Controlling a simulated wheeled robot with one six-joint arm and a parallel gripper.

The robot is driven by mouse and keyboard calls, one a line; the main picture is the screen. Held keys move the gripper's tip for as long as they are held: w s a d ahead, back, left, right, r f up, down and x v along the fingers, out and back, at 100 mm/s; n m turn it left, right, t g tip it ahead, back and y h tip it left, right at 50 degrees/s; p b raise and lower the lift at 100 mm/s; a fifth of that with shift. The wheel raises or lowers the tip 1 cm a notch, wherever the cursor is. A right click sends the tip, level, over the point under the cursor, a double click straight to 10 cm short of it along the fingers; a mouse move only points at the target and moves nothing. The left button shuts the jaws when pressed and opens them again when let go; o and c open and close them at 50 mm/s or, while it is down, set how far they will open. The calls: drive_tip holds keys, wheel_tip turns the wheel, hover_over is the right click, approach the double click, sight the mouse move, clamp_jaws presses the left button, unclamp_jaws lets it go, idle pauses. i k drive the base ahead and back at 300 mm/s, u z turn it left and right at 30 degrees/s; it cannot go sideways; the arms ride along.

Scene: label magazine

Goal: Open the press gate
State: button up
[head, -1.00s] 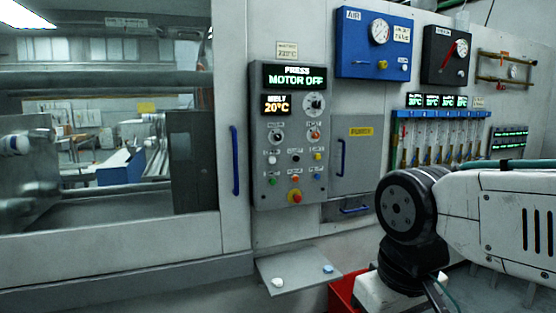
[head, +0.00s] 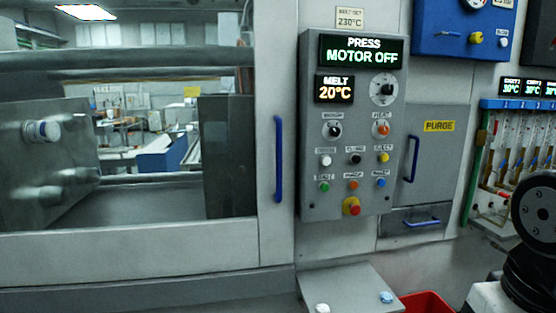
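The press gate (head: 272,240) is a grey framed sliding door with a large window at the left of the head view. Its vertical blue handle (head: 279,158) is on the right part of the frame. The gate appears shut, its right edge close beside the control panel. Through the window I see grey press parts (head: 40,160) and rods. The control panel (head: 352,205) reads "PRESS MOTOR OFF" and "MELT 20°C". Part of my arm shows at the lower right edge; my gripper is not in view.
A grey shelf (head: 345,285) with a white and a blue button juts out below the panel. A red bin (head: 428,304) stands beside it. The purge door (head: 436,165) and a drawer (head: 413,221) are right of the panel, with flow tubes (head: 505,160) farther right.

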sight(113, 253)
drive_tip(key=u, duration=0.6)
drive_tip(key=i, duration=0.9)
drive_tip(key=u, duration=0.8)
